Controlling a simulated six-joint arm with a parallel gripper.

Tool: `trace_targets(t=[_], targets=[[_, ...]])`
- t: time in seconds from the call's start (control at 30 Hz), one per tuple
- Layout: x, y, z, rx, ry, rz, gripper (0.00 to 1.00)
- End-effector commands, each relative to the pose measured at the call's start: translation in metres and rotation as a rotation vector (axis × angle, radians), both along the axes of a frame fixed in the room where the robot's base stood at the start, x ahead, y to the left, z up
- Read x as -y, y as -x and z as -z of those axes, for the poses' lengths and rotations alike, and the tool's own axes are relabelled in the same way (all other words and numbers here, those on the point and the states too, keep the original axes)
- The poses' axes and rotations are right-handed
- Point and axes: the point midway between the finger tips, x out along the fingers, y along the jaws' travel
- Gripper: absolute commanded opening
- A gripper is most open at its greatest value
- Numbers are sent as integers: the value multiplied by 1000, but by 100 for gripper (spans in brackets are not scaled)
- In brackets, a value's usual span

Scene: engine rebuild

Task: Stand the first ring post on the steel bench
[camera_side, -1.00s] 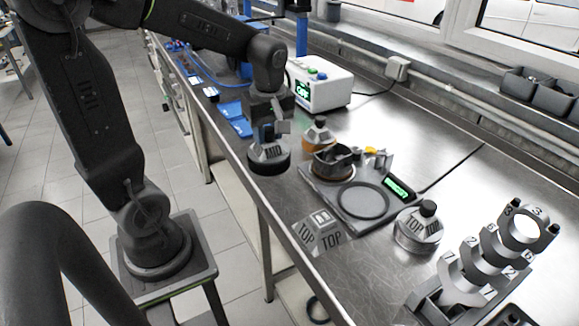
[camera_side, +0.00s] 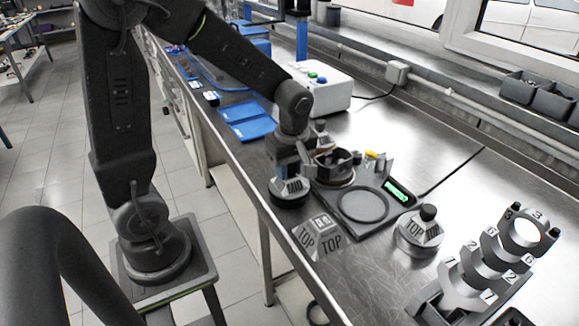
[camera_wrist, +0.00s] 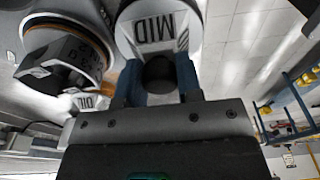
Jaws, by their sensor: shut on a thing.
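My gripper (camera_side: 291,168) is shut on a grey ring post with a dark base (camera_side: 289,192). It holds the post roughly upright at the bench's front edge, just left of the dark fixture plate; I cannot tell whether the base touches the steel bench (camera_side: 360,262). In the wrist view, my gripper's blue fingers (camera_wrist: 160,82) clasp the dark knob of this post, and its face reads MID (camera_wrist: 155,30). A second knobbed post, marked TOP (camera_side: 420,232), stands on the bench to the right.
The dark plate (camera_side: 345,215) carries a flat black ring, a round dark part (camera_side: 333,163) and a green display (camera_side: 397,191). A stepped numbered cradle (camera_side: 480,265) stands front right. A white control box (camera_side: 325,90) is behind.

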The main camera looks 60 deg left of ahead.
Motion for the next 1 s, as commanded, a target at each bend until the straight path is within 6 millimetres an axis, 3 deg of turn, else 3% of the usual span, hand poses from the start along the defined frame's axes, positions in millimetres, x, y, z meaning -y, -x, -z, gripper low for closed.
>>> trace_targets(t=[0.1, 0.13, 0.4, 0.73, 1.0], targets=[[0, 0, 3, 1, 0, 0, 0], [0, 0, 3, 0, 0, 0, 34], [0, 0, 3, 0, 0, 0, 58], [0, 0, -4, 2, -1, 0, 58], [6, -1, -53, 7, -2, 2, 58]])
